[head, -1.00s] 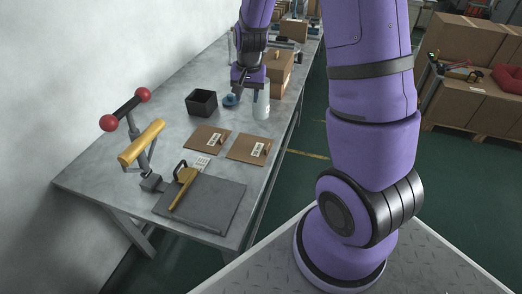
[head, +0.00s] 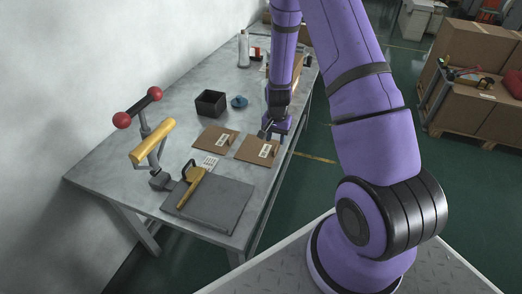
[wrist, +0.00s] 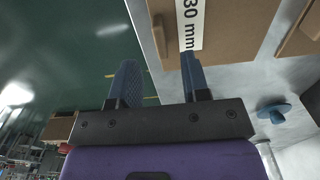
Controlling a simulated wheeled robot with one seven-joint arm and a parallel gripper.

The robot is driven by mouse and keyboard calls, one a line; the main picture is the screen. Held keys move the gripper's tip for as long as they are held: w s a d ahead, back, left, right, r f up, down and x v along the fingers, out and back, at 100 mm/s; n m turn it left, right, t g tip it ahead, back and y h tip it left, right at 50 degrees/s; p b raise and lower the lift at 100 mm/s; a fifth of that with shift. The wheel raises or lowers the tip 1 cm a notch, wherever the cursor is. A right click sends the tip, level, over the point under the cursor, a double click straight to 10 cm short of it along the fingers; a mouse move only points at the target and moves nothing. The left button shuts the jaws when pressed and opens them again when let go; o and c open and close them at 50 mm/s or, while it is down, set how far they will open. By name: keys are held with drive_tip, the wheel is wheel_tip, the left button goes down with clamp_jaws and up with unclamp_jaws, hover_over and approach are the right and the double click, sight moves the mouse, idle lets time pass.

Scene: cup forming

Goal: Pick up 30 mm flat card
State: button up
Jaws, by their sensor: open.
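The 30 mm flat card (head: 248,149) is a brown cardboard piece with a white label, lying on the grey table near its right edge. In the wrist view the card (wrist: 235,25) fills the top, and its label reads "30 mm". A small upright brown tab stands near its edge. My gripper (head: 268,134) is at the card's far right side. In the wrist view my gripper (wrist: 159,58) is open and empty, one finger over the floor beyond the table edge, the other over the card by the label. I cannot tell whether it touches.
A second labelled card (head: 214,139) lies just left. A black open box (head: 211,103) and a blue knobbed disc (head: 239,101) are behind. A lever press (head: 152,150) and a dark plate with a yellow-handled tool (head: 190,186) stand in front. Green floor lies beyond the table's right edge.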

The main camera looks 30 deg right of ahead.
sight(275, 147)
drive_tip(key=shift+a+f, duration=0.1)
drive_tip(key=shift+f, duration=2.65)
drive_tip(key=shift+c, duration=0.4)
clamp_jaws()
